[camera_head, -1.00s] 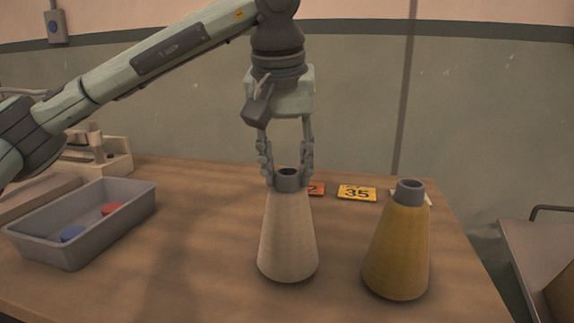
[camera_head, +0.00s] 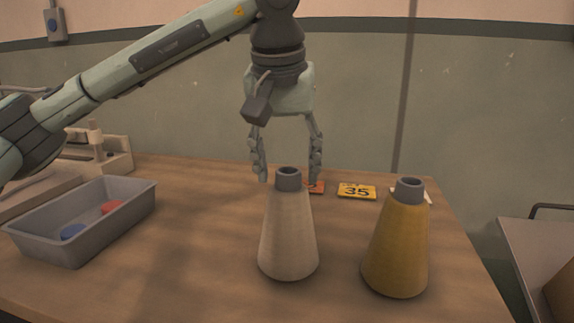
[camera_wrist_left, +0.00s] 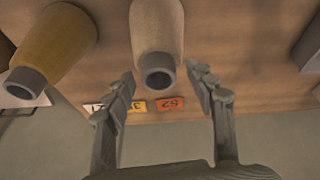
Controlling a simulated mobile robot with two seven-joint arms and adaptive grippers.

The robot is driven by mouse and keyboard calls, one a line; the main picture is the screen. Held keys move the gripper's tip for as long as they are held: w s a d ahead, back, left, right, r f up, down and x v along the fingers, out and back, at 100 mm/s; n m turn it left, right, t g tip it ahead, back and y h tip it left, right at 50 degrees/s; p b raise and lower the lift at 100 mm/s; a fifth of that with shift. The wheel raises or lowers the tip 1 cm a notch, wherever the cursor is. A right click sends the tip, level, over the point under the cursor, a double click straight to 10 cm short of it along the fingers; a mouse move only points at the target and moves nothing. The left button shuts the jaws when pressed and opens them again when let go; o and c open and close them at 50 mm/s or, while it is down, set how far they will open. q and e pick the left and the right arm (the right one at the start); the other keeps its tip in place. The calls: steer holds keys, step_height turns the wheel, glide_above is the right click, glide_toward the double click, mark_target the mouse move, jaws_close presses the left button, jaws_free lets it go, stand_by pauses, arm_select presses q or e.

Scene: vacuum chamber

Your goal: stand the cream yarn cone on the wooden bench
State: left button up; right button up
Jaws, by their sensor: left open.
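The cream yarn cone (camera_head: 288,238) stands upright on the wooden bench (camera_head: 205,255), its grey tube top pointing up. My left gripper (camera_head: 289,178) is open above and around the height of the cone's tube, with a finger to each side and clear gaps. In the left wrist view the cream cone (camera_wrist_left: 157,32) shows between the open fingers (camera_wrist_left: 166,84), apart from both. My right gripper is not in view.
A mustard yarn cone (camera_head: 397,250) stands to the right of the cream one. A grey tray (camera_head: 105,228) with a red and a blue disc is at left. Number cards, one yellow (camera_head: 357,191), lie behind. A metal cart (camera_head: 545,245) stands at right.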

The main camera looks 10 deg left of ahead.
arm_select(q)
steer(key=v, duration=1.2)
